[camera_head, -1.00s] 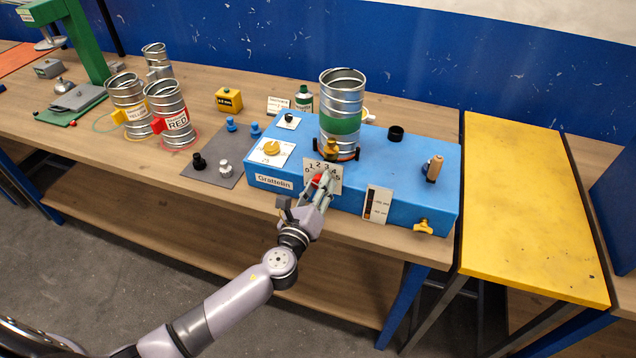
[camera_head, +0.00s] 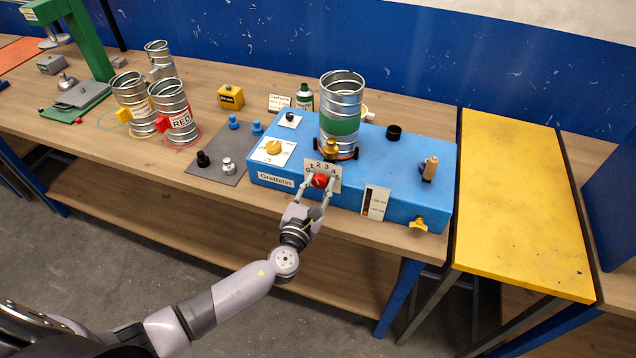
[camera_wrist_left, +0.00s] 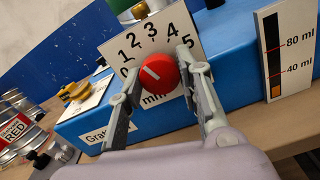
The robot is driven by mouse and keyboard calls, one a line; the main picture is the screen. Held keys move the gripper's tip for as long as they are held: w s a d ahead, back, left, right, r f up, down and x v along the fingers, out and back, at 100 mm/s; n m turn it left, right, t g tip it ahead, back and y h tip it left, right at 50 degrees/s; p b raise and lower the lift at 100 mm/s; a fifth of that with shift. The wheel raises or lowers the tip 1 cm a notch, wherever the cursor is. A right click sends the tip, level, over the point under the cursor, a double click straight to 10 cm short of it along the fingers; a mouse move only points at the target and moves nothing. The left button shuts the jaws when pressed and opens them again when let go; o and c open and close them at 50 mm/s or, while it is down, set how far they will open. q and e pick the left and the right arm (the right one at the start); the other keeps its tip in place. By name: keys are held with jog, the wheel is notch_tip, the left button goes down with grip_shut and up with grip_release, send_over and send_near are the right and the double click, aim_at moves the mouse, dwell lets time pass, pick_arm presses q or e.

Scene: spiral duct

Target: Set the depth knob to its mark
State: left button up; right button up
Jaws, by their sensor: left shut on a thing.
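The depth knob (camera_head: 320,181) is a round red knob on the white dial plate (camera_head: 335,174) on the front of the blue Grattelin machine. In the left wrist view the red knob (camera_wrist_left: 159,73) has a white pointer line slanting to the upper left, roughly toward the 1. The dial plate (camera_wrist_left: 160,42) carries the numbers 0 to 5 around it. My left gripper (camera_head: 319,186) has one finger on each side of the knob and is shut on it. In the left wrist view the fingers (camera_wrist_left: 158,70) flank it left and right. A separate depth mark cannot be made out. My right gripper is not in view.
The blue machine (camera_head: 390,165) carries a steel duct with a green band (camera_head: 341,118), a yellow dial (camera_head: 273,148) and a wooden-handled lever (camera_head: 430,168). A millilitre gauge (camera_head: 374,201) is right of the knob. A yellow tap (camera_head: 419,224) sticks out at the lower right.

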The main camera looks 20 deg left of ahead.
pick_arm(q)
jog(key=shift+f+m, duration=0.2)
jog(key=shift+m, duration=0.3)
jog(key=o, duration=1.1)
jog(key=shift+o, duration=0.3)
jog(key=shift+r, duration=0.1)
jog(key=s, duration=1.2)
jog(key=shift+a, duration=0.2)
